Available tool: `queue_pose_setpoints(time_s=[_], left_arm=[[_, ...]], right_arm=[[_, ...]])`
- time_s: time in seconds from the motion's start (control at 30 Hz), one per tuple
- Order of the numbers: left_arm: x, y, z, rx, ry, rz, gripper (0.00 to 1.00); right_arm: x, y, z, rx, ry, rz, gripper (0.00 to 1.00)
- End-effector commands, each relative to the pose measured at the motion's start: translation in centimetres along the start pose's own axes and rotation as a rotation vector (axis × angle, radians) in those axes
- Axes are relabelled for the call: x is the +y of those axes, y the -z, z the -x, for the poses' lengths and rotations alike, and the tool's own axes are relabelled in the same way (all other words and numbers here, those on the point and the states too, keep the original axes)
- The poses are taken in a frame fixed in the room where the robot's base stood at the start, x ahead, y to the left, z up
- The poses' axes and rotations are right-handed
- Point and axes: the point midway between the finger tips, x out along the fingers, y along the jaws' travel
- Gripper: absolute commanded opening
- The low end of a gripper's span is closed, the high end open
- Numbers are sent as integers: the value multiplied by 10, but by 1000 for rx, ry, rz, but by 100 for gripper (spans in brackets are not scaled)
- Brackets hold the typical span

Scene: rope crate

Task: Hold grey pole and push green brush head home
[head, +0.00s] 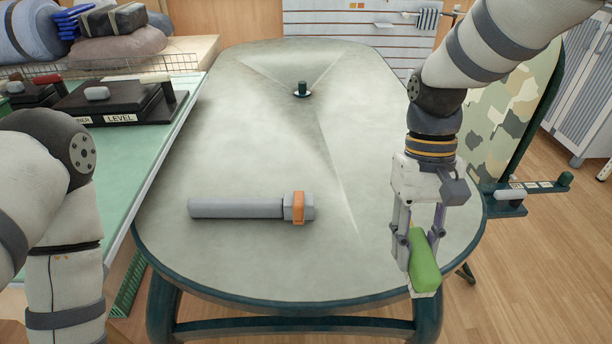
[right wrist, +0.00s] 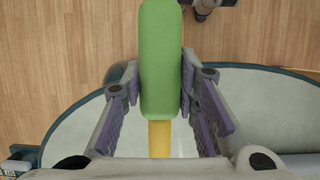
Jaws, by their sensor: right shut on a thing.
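The grey pole (head: 240,208) lies flat on the oval table, left of my right gripper. An orange band (head: 298,208) circles the thicker grey collar at its right end. The green brush head (head: 424,264) is in my right gripper (head: 416,240), above the table's front right part and apart from the pole. In the right wrist view the fingers (right wrist: 163,95) close on both sides of the green brush head (right wrist: 160,55), and a yellow stub (right wrist: 159,138) shows below it. My left arm shows at the left, but its gripper is out of view.
The oval table (head: 230,120) has a dark green rim and a small dark green peg (head: 301,89) near its far end. Its middle is clear. A side bench (head: 150,145) at the left holds black label stands (head: 120,100). A camouflage board (head: 508,105) stands at the right.

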Motion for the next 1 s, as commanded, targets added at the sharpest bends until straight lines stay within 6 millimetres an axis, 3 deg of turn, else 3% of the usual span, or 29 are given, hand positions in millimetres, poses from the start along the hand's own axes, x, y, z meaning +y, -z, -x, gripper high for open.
queue_pose_setpoints(time_s=[0.17, 0.23, 0.5, 0.63, 0.8, 1.0], left_arm=[[0, -9, -10, -39, 1, 0, 51], [0, -8, -8, -33, 1, 0, 51], [0, -7, -8, -30, 1, 0, 51], [0, -7, -7, -29, 1, 0, 51], [0, -7, -7, -29, 1, 0, 51], [0, -7, -7, -29, 1, 0, 51]], right_arm=[[1, 18, -2, -9, -38, 100, 0], [2, 36, 1, -8, -82, 216, 0], [-1, 140, 15, -25, -357, 920, 0], [-4, 182, 22, -30, -480, 1226, 0], [-6, 204, 28, -32, -558, 1412, 0], [-6, 206, 29, -32, -564, 1429, 0]])
